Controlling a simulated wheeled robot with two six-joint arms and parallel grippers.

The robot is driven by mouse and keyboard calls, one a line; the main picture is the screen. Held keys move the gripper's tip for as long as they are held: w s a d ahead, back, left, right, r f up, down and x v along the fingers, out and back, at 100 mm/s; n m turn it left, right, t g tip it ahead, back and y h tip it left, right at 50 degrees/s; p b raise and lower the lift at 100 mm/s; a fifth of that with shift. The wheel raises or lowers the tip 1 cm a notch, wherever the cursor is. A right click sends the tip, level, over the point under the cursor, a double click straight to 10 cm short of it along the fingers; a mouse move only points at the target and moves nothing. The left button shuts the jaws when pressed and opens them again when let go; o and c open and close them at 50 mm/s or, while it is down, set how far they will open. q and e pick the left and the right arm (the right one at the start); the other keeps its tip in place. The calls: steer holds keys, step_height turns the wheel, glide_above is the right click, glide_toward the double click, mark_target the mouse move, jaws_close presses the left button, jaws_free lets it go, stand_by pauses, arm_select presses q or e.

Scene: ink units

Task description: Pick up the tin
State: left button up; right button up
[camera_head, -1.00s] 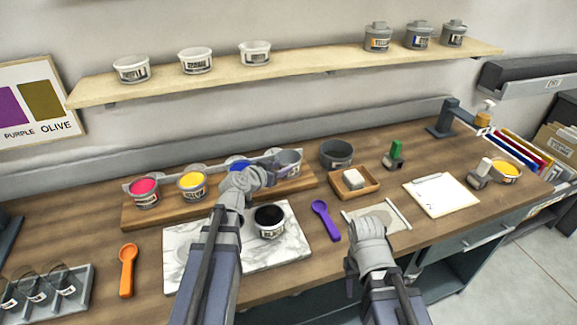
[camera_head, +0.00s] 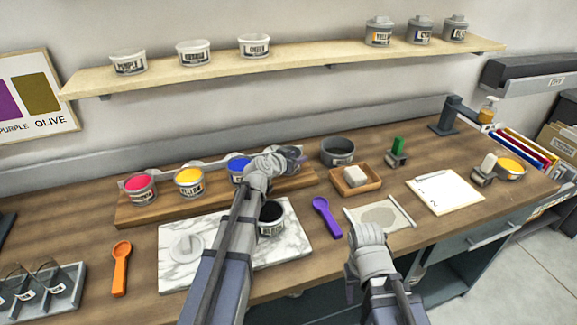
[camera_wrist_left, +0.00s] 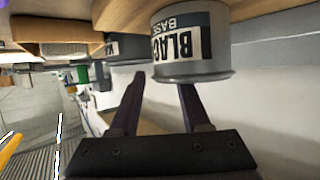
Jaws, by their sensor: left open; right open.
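A grey tin (camera_wrist_left: 192,45) with a white label reading BLACK BASE is close to my left gripper in the left wrist view, which is turned upside down. My left gripper (camera_head: 287,158) is open at the right end of the wooden rack (camera_head: 150,213); its dark fingers also show in the left wrist view (camera_wrist_left: 160,95). The tin lies just beyond the fingertips, offset towards one finger, and covers that finger's end. Whether they touch I cannot tell. In the head view the gripper hides the tin's place. My right gripper (camera_head: 368,240) is open and empty over the front edge.
Magenta (camera_head: 140,190), yellow (camera_head: 189,183) and blue (camera_head: 238,171) tins stand in the rack. A dark-filled tin (camera_head: 271,218) stands on the marble slab (camera_head: 290,245), partly behind my left arm.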

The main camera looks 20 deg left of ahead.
arm_select(q)
jaws_close()
stand_by(0.3)
stand_by(1.1)
